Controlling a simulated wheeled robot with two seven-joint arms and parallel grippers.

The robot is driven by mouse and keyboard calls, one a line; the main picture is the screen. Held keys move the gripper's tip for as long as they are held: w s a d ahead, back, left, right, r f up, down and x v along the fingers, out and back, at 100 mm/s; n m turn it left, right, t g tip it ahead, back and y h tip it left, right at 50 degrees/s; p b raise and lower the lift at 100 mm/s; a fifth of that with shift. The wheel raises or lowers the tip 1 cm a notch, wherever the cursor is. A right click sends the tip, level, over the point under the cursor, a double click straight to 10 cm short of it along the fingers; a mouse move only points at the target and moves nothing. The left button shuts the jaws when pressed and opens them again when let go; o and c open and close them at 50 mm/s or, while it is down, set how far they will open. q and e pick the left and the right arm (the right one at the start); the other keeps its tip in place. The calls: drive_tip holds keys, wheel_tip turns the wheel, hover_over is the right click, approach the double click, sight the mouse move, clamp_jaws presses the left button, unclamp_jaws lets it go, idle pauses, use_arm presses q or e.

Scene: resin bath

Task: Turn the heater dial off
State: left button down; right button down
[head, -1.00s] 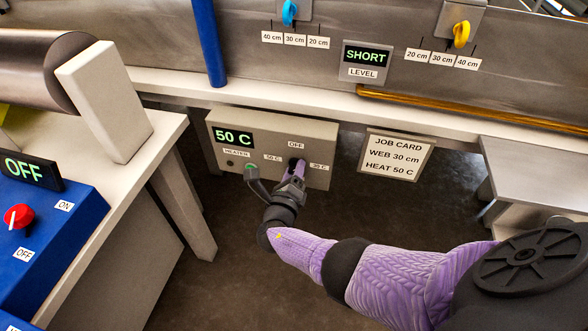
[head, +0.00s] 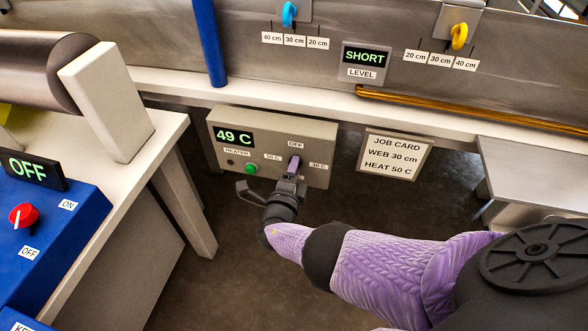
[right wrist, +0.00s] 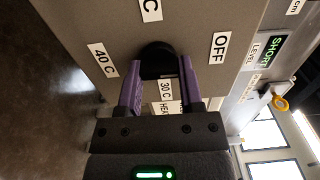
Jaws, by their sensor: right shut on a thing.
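The heater box (head: 315,132) is a grey-beige panel under the white ledge, its green display reading 49 C. My right gripper (head: 293,166) reaches its front below the OFF label. In the right wrist view, the purple fingers of my right gripper (right wrist: 158,85) are shut on the black heater dial (right wrist: 158,54), one on each side. Labels OFF, 40 C and 30 C surround the dial there. In the head view the dial is mostly hidden by the fingers. I cannot tell where its pointer stands. My left gripper is not in view.
A green button (head: 251,168) sits on the heater box, left of my gripper. A job card (head: 394,155) hangs to the right, reading web 30 cm, heat 50 C. A blue console (head: 50,245) with a red knob stands at left. Floor below the box is clear.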

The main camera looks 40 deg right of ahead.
drive_tip(key=shift+s+f, duration=0.1)
idle(0.4)
drive_tip(key=shift+c, duration=1.2)
unclamp_jaws()
drive_tip(key=p+v, duration=0.3)
drive_tip(key=v, duration=0.7)
